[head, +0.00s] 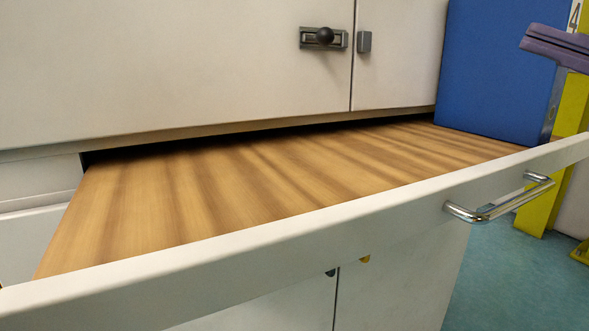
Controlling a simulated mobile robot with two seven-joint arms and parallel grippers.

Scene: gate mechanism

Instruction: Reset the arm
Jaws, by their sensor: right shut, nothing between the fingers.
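In the head view no gripper shows plainly. Of my right gripper I cannot pick out the fingertips; it is shut with nothing held. A small dark piece (330,272) and a small orange piece (365,259) peep out below the drawer front, and I cannot tell what they belong to. My left gripper does not show. The white drawer (250,250) stands pulled out across the view. Its wood-grain inside (240,190) is bare. Its metal bar handle (497,203) is at the right, with nothing on it.
Above the drawer, white cabinet doors (170,70) are closed, with a black-knobbed latch (324,37). A blue panel (495,70) stands behind at the right. A purple piece (556,45) and a yellow post (567,120) are at the right edge. Teal floor (505,275) is clear at the lower right.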

